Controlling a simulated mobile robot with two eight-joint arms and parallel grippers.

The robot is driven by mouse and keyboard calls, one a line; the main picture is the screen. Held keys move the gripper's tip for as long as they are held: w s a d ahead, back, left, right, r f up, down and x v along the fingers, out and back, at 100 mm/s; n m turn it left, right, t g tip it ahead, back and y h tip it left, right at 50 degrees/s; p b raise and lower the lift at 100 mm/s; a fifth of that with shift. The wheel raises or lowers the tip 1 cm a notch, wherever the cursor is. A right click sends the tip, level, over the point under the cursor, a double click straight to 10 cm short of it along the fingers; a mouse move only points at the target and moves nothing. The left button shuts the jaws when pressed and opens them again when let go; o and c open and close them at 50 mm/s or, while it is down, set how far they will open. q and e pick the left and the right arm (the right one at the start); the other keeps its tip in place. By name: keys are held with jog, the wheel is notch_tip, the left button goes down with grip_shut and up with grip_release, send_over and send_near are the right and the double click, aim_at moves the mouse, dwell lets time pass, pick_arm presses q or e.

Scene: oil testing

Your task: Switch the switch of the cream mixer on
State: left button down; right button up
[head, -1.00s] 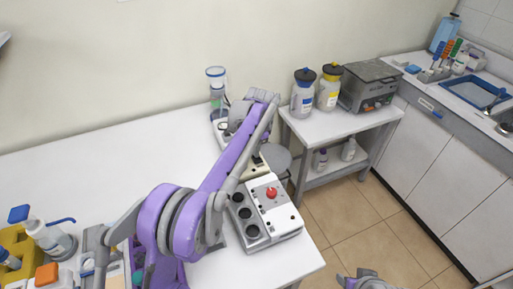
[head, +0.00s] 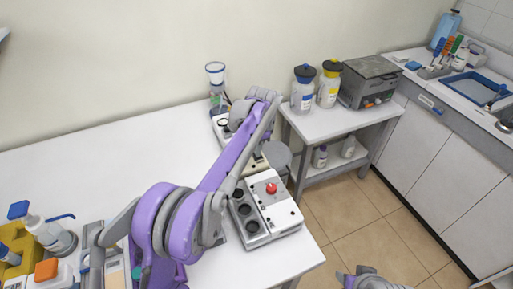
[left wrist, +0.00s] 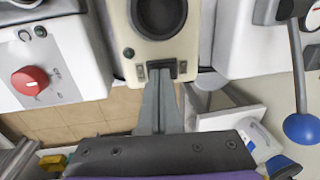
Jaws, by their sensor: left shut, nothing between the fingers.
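The cream mixer (left wrist: 158,20) has a cream body with a dark round plate on top and a small dark switch (left wrist: 162,68) at its near edge. In the head view the mixer (head: 259,164) stands in the row of devices at the table's right side, partly covered by my left arm. My left gripper (left wrist: 161,84) is shut and empty, its fingertips at the switch's near side; I cannot tell whether they touch it. In the head view these fingertips are hidden. Part of my right gripper (head: 365,279) shows at the bottom edge; its fingers are unclear.
A white-and-grey device with a red knob (head: 271,188) stands beside the mixer, close to my left gripper. Another device with a blue-ended lever (left wrist: 300,129) is on the other side. Bottles and a yellow rack (head: 18,243) are at the left. The white table's (head: 90,170) middle is clear.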

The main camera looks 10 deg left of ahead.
pick_arm(q)
jog(key=shift+w+r, duration=0.1)
pick_arm(e)
jog(key=shift+w, duration=0.1)
pick_arm(q)
jog(key=shift+r, duration=0.3)
jog(key=r, duration=0.1)
jog(key=r+p, duration=0.1)
jog(key=r, duration=0.1)
jog(key=r+p, duration=0.1)
jog(key=r, duration=0.1)
jog(key=shift+s+d, duration=0.2)
jog(key=shift+s, duration=0.1)
notch_tip(320, 180, up, 8)
jog(key=shift+s+d, duration=0.25)
jog(key=shift+s, duration=0.15)
pick_arm(e)
jog(key=r, duration=0.1)
jog(key=w+r, duration=0.1)
jog(key=r, duration=0.1)
jog(key=shift+w+a+r, duration=0.15)
jog(key=shift+a+r, duration=0.1)
jog(key=shift+a, duration=0.05)
pick_arm(q)
jog(key=shift+r, duration=0.1)
